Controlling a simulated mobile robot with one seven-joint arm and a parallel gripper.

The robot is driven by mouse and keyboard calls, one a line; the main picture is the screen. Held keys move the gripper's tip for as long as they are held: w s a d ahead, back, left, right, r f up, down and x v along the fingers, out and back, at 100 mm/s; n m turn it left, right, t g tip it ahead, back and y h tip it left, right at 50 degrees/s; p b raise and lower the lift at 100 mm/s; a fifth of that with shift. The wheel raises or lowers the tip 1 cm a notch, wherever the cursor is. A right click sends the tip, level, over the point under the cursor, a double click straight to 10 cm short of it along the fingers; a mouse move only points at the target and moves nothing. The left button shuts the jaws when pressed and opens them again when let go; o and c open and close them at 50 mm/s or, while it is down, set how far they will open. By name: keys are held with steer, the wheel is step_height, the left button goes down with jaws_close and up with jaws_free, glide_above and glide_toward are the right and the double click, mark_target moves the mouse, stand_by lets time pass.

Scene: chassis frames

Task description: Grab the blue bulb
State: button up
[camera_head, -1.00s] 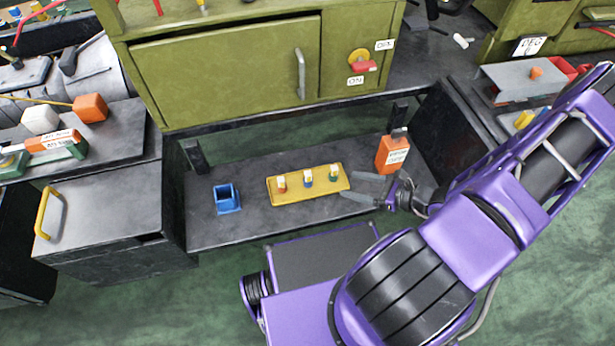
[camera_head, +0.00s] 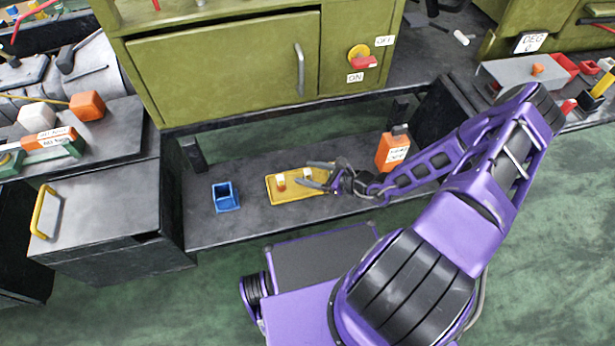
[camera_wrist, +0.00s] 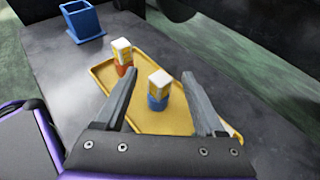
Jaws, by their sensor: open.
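The blue bulb (camera_wrist: 158,90) stands upright on the yellow tray (camera_wrist: 103,73), with a blue base and a pale and yellow top. In the wrist view it shows between the two fingers of my open gripper (camera_wrist: 165,92), which appear apart from it. In the head view my gripper (camera_head: 316,176) is over the right part of the tray and hides much of the blue bulb. A bulb with an orange-red base (camera_wrist: 122,57) stands upright on the tray, beyond the left finger in the wrist view. The green-based bulb is hidden now.
An open blue box (camera_head: 226,197) stands on the dark bench (camera_head: 255,225), left of the tray. An orange bottle (camera_head: 392,153) stands at the right, close behind my arm. The green cabinet (camera_head: 225,70) overhangs the back of the bench. Bare bench lies between box and tray.

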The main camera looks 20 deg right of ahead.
steer(key=shift+w+a+f, duration=0.15)
steer(key=shift+w+a, duration=0.1)
steer(key=shift+c, duration=0.3)
jaws_close()
